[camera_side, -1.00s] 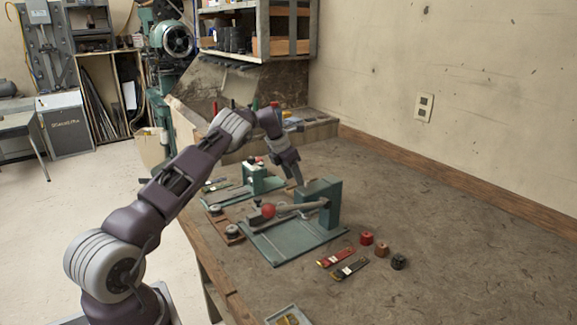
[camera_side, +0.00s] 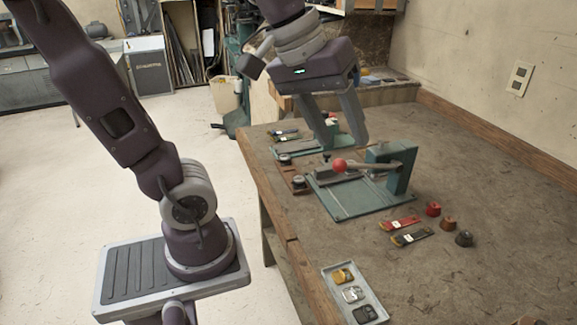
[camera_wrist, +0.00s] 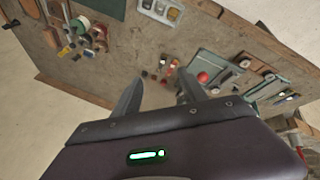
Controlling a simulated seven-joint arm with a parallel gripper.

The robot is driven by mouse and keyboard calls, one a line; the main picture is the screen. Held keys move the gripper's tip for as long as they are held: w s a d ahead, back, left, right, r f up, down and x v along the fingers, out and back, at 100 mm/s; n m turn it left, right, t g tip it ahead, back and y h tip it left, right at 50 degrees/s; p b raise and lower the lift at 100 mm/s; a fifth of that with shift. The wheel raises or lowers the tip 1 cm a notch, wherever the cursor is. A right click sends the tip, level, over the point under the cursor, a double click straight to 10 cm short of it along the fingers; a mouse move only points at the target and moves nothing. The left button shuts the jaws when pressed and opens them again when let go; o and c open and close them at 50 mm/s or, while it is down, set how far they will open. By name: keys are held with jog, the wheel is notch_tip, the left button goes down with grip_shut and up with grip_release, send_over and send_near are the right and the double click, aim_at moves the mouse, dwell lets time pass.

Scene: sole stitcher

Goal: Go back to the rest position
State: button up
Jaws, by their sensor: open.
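My gripper (camera_side: 342,143) is open and empty, its two grey fingers apart and pointing down in the side view. It is above the far part of the bench, behind the green press (camera_side: 385,165) with the red ball handle (camera_side: 340,165). In the wrist view the fingers of my gripper (camera_wrist: 158,90) are spread with only the bench beyond them. I cannot tell the exact height of the fingertips.
A second green fixture (camera_side: 300,148) stands near the fingers. Red and dark strips (camera_side: 400,223) and several small spools (camera_side: 449,223) lie right of the press. A grey tray (camera_side: 375,298) is at the bench's near edge. The bench's right side is mostly clear.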

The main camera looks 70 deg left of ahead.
jog(key=s+d+f+m+y, duration=0.1)
jog(key=s+f+m, duration=0.3)
jog(key=s+m, duration=0.3)
jog(key=shift+s+d+f+t, duration=0.2)
jog(key=shift+s+f+t, duration=0.1)
jog(key=shift+s, duration=0.6)
